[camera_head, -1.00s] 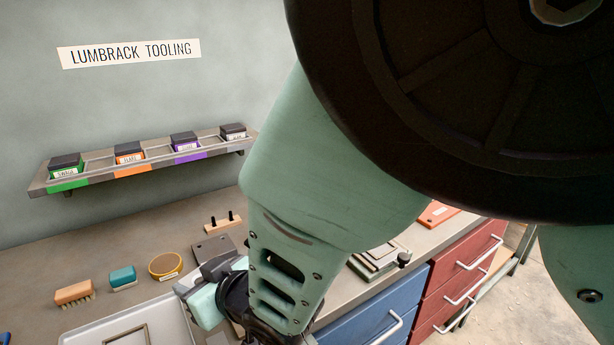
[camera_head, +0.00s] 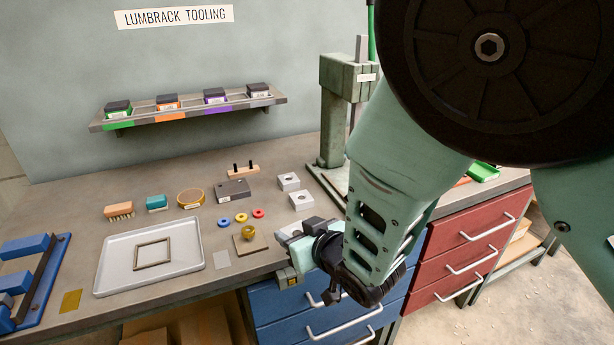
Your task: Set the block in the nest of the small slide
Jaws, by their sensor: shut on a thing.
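My gripper (camera_head: 287,262) is over the bench's front edge, right of the brown plate with the brass ring, with its jaws toward the left. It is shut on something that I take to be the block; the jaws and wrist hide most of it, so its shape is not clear. A blue fixture with a dark rail (camera_head: 38,280) lies at the far left, cut off by the picture edge, well apart from my gripper. It may be the small slide; I cannot make out a nest in it.
A pale tray (camera_head: 190,262) with a square frame (camera_head: 153,254) lies left of my gripper. The brown plate (camera_head: 240,247), coloured rings (camera_head: 241,218) and two pale holed blocks (camera_head: 301,200) are close by. A green press (camera_head: 333,130) stands behind. Blue drawers (camera_head: 335,318) are below.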

